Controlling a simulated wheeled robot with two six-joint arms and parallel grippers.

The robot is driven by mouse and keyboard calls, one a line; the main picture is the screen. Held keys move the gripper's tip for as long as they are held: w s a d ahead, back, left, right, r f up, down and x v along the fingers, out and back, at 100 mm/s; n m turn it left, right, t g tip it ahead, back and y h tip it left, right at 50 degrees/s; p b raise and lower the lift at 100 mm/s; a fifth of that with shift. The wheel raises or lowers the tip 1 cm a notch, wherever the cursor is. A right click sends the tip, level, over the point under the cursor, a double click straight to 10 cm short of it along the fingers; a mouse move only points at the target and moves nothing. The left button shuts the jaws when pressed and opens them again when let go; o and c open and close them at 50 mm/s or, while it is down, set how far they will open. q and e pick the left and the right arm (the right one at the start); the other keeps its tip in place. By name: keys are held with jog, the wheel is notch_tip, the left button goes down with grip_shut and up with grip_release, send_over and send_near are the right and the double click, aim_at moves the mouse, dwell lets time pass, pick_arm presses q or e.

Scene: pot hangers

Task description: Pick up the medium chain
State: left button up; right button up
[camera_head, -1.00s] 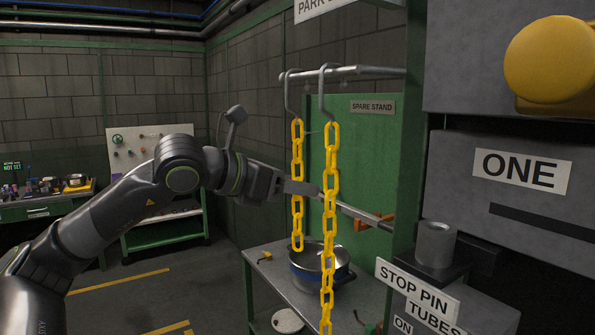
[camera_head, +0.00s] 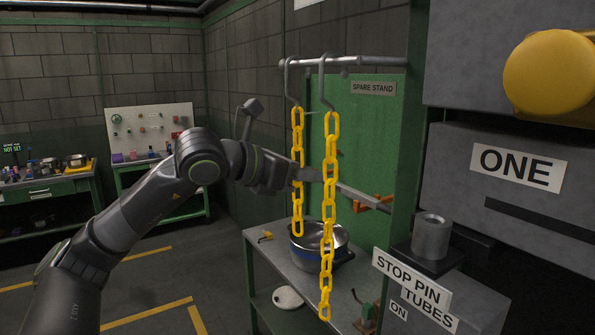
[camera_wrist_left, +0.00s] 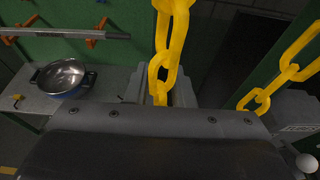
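Two yellow chains hang from hooks on a grey bar (camera_head: 345,62). The left one (camera_head: 297,222) is shorter; the right one (camera_head: 326,262) is longer. The frames do not label which is the medium chain. My left gripper (camera_head: 308,174) is at the left chain, around its middle height. In the left wrist view a chain (camera_wrist_left: 171,42) runs down between the grey fingertips (camera_wrist_left: 160,92); whether they press on it is unclear. The other chain (camera_wrist_left: 285,70) hangs apart at the right of that view. My right gripper is not in view.
A metal pot (camera_head: 320,238) stands on the grey bench (camera_head: 270,255) below the chains. A green spare stand panel (camera_head: 370,140) is behind them. A grey cylinder (camera_head: 431,237) and the machine marked ONE (camera_head: 518,168) are at the right.

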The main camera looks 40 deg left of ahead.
pick_arm(q)
grip_shut()
